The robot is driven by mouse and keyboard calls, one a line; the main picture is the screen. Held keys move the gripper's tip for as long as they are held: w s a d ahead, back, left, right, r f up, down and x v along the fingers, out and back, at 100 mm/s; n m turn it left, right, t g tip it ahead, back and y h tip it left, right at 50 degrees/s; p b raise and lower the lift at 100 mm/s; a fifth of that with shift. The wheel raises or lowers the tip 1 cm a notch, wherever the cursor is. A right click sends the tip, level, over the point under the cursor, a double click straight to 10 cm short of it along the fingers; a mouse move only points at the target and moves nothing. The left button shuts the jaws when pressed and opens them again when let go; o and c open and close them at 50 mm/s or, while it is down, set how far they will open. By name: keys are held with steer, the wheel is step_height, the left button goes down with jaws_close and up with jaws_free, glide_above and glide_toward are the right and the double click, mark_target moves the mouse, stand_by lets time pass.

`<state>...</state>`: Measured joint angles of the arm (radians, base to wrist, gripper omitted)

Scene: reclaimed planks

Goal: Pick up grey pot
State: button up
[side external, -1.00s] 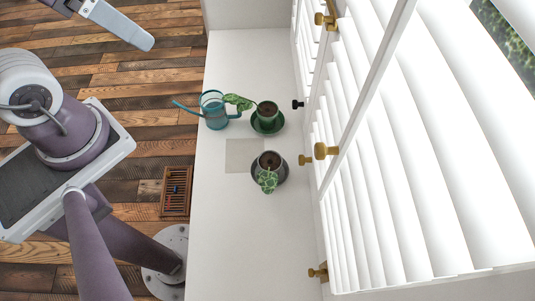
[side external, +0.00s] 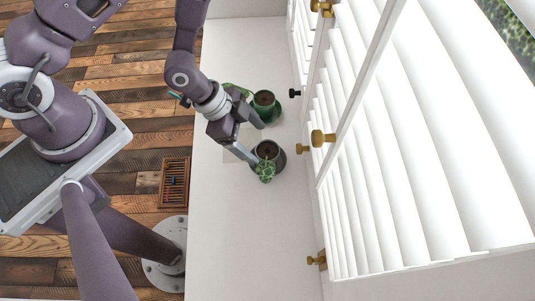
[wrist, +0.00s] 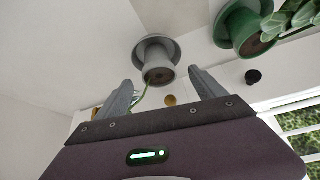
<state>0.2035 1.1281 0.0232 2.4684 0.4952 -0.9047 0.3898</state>
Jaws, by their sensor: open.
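The grey pot (side external: 268,150) stands upright on a grey saucer (side external: 281,164) on the white sill, with soil and a small leafy plant hanging over its near side. My gripper (side external: 258,146) is low at the pot's left, close beside it. In the wrist view the grey pot (wrist: 158,64) and its saucer (wrist: 153,42) show ahead, roughly midway between the spread fingers of my gripper (wrist: 159,80). The gap looks empty apart from a thin green stem; I cannot tell whether a finger touches the pot.
A green pot (side external: 264,99) on a green saucer (side external: 273,116) stands just behind; it also shows in the wrist view (wrist: 247,35). My arm mostly hides the teal watering can (side external: 177,97). White shutters with brass knobs (side external: 322,138) border the right. The sill's front is clear.

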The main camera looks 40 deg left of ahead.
mark_target(270, 154)
steer(key=x, duration=0.6)
steer(key=shift+d+r, duration=0.15)
steer(key=shift+d, duration=0.15)
jaws_close()
step_height(270, 154, up, 13)
stand_by(0.5)
step_height(270, 154, down, 9)
steer(key=m+g, duration=0.1)
steer(key=m, duration=0.1)
steer(key=m+g+h, duration=0.1)
steer(key=m, duration=0.2)
steer(key=shift+f, duration=1.65)
